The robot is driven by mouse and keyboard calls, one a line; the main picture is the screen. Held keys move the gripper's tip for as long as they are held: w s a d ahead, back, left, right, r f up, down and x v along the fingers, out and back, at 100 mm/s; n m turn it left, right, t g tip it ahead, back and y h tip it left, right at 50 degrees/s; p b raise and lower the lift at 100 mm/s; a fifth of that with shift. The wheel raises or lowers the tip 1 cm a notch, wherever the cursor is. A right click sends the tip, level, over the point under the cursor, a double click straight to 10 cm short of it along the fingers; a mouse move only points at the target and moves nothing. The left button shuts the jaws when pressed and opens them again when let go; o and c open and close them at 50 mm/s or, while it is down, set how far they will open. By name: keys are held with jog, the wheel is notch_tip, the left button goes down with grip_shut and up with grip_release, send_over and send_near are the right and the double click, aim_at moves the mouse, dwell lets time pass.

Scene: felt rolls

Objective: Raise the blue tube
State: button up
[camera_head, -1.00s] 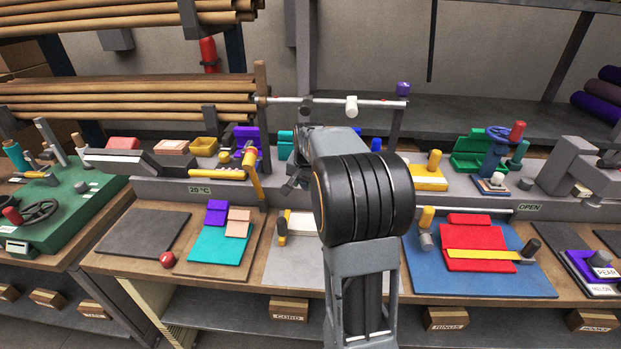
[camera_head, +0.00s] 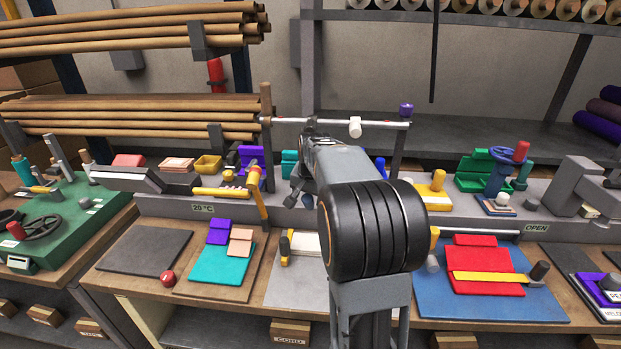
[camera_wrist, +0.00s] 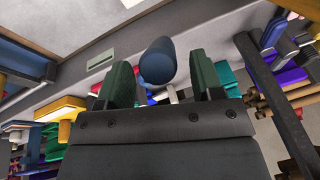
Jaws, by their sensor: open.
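The blue tube (camera_wrist: 158,62) shows in the wrist view as a dark blue cylinder with its rounded end toward the camera. It appears between the two green-padded fingers of my gripper (camera_wrist: 162,80), with space on both sides; I cannot tell how far beyond the fingertips it is. My gripper is open and holds nothing. In the head view my arm hides most of this area. Only part of my gripper (camera_head: 296,190) shows left of the arm, with a small dark blue piece beside it that may be the tube.
A grey ledge carries a yellow bar (camera_head: 222,192), a purple block and a green box (camera_head: 480,172). A horizontal rod (camera_head: 385,124) crosses above the ledge. The bench in front holds a teal sheet (camera_head: 221,264), a red ball (camera_head: 168,278) and a blue mat (camera_head: 440,300).

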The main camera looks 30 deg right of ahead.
jog(key=v, duration=1)
jog(key=shift+r, duration=0.35)
jog(key=shift+s, duration=0.15)
